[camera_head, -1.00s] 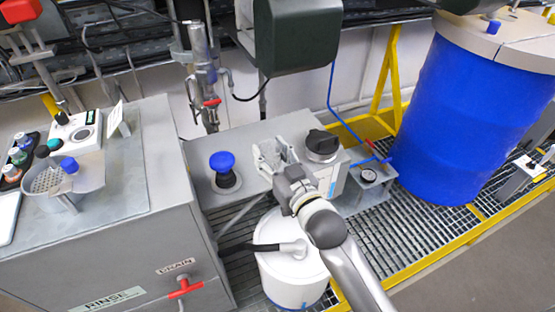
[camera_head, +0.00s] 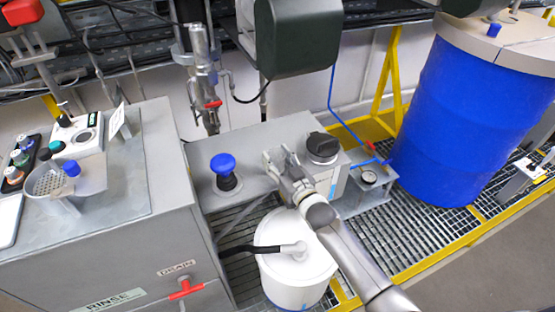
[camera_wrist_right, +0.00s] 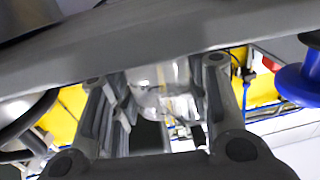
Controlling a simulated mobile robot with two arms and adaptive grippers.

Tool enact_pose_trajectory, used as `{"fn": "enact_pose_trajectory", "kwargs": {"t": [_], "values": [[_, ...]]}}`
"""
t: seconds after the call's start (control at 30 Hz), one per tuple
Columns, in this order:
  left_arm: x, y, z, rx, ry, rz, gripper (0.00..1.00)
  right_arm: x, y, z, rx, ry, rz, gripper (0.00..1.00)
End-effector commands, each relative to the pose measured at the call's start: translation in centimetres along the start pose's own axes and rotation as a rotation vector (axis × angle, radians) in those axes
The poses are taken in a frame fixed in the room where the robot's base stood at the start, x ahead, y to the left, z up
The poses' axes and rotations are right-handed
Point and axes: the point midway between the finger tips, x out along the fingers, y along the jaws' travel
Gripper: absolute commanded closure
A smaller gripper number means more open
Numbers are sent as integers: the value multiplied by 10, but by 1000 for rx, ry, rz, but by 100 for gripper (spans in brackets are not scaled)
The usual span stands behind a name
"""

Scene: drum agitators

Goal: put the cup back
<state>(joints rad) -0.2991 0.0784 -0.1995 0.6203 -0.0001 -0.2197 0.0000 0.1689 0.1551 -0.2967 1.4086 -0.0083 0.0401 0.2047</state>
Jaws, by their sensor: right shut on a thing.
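My right gripper (camera_head: 277,160) is over the grey cabinet top, between the blue mushroom knob and the black rotary knob. In the right wrist view its two fingers (camera_wrist_right: 160,95) are shut on a clear, see-through cup (camera_wrist_right: 162,78). The fingers and a grey bar across the view hide part of the cup. In the head view the cup is too small and too clear to make out. My left gripper is not in view.
The blue mushroom knob (camera_head: 225,166) stands left of the gripper, and the black rotary knob (camera_head: 323,146) close to its right. A white lidded drum (camera_head: 283,249) is below the arm. A large blue drum (camera_head: 462,115) stands at right. The rinse cabinet (camera_head: 120,250) is at left.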

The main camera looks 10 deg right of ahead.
Motion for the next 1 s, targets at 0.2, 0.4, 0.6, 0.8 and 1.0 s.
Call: {"fn": "enact_pose_trajectory", "kwargs": {"t": [0.2, 0.4, 0.6, 0.8, 1.0], "values": [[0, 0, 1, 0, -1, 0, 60, 0, 0, 2, 0, 3, 0, 82], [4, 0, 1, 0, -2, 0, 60, 0, 0, 7, 0, 2, 0, 82], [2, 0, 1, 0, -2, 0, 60, 0, 0, 6, 0, 2, 0, 35], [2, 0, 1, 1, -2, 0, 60, 0, 0, 5, 0, 2, 0, 35], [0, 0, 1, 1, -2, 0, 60, -2, 0, 2, 0, 2, 0, 35]]}}
